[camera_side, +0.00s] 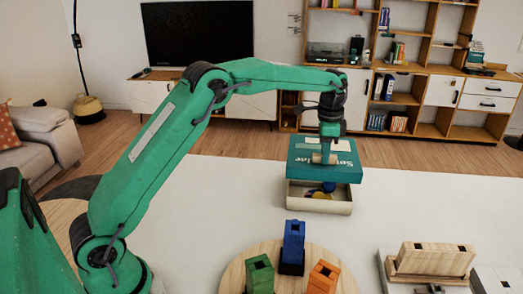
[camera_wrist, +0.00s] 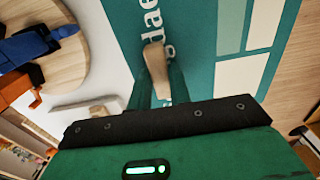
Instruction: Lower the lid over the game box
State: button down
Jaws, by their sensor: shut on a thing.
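The teal lid (camera_side: 338,172) with pale lettering hangs just above the game box in the side view. It also fills the middle of the wrist view (camera_wrist: 195,30). The game box (camera_side: 338,205) is a cream open tray with dark blue and yellow pieces inside, showing through a gap under the lid. My gripper (camera_side: 326,155) points down on top of the lid and is shut on its wooden knob, which shows between the fingers in the wrist view (camera_wrist: 155,70). The lid covers the back of the box from sight.
A round wooden board (camera_side: 322,255) in front carries blue (camera_side: 293,240), green (camera_side: 260,275) and orange (camera_side: 323,278) blocks. A pale tray (camera_side: 400,285) with a wooden block (camera_side: 435,258) is at the right. The white tabletop left of the box is clear.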

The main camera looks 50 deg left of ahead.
jog(key=shift+f, duration=0.2)
jog(key=shift+f, duration=2.65)
jog(key=shift+f, duration=2.35)
jog(key=c, duration=1.2)
grip_release()
jog(key=shift+r, duration=3.9)
